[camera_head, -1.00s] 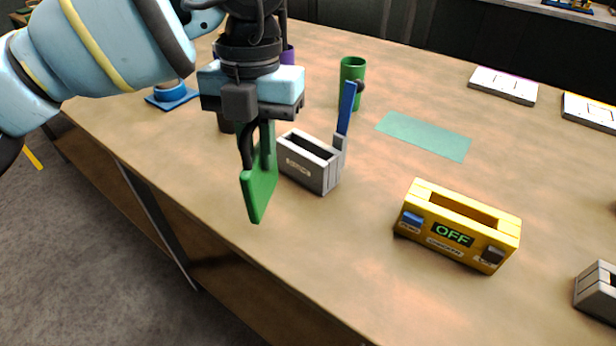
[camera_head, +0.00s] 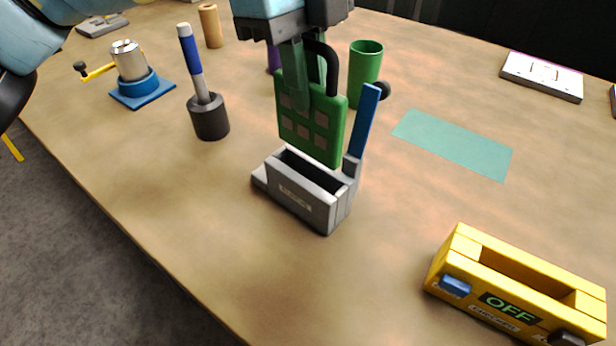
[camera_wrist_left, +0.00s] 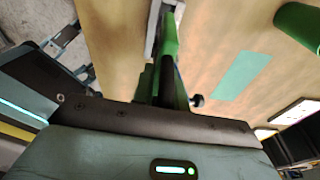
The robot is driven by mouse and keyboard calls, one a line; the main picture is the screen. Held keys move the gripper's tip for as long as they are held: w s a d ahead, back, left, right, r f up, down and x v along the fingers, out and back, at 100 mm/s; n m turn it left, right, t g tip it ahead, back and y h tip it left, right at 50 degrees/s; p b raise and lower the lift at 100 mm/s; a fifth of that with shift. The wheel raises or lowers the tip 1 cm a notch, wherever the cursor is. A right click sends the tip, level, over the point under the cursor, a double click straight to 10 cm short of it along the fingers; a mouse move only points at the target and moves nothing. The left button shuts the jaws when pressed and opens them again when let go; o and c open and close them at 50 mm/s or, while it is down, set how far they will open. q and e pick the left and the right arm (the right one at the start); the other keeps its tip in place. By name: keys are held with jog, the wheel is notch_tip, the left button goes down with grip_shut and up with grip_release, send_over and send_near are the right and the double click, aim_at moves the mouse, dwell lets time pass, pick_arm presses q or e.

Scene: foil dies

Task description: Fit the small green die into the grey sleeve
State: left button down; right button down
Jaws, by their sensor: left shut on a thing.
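The small green die (camera_head: 322,128) is a flat upright plate with a grid of brownish squares on its face. My left gripper (camera_head: 308,85) is shut on its upper part. In the left wrist view the die (camera_wrist_left: 170,38) shows nearly edge-on beyond my left gripper (camera_wrist_left: 168,85). The grey sleeve (camera_head: 298,200) stands on the table with its slot open upward and a blue lever at its right end. The die hangs above and slightly behind the slot in the picture; its lower edge appears clear of it. My right gripper is out of view.
A yellow box (camera_head: 505,300) reading OFF stands at the front right. A dark holder (camera_head: 209,118) with a blue-handled tool, a blue-based device (camera_head: 142,90) and a green cup (camera_head: 365,72) stand around the sleeve. A flat teal sheet (camera_head: 453,142) lies right of it.

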aim_at(307, 153)
pick_arm(q)
jog(key=shift+s+f, duration=0.1)
jog(key=shift+f, duration=0.2)
notch_tip(307, 153, down, 4)
jog(key=shift+r+b, duration=0.2)
jog(key=shift+b, duration=0.1)
jog(key=shift+f, duration=2.9)
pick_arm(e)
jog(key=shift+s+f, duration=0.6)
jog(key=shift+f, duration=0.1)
pick_arm(q)
jog(key=c, duration=1.4)
grip_release()
jog(key=shift+f, duration=0.15)
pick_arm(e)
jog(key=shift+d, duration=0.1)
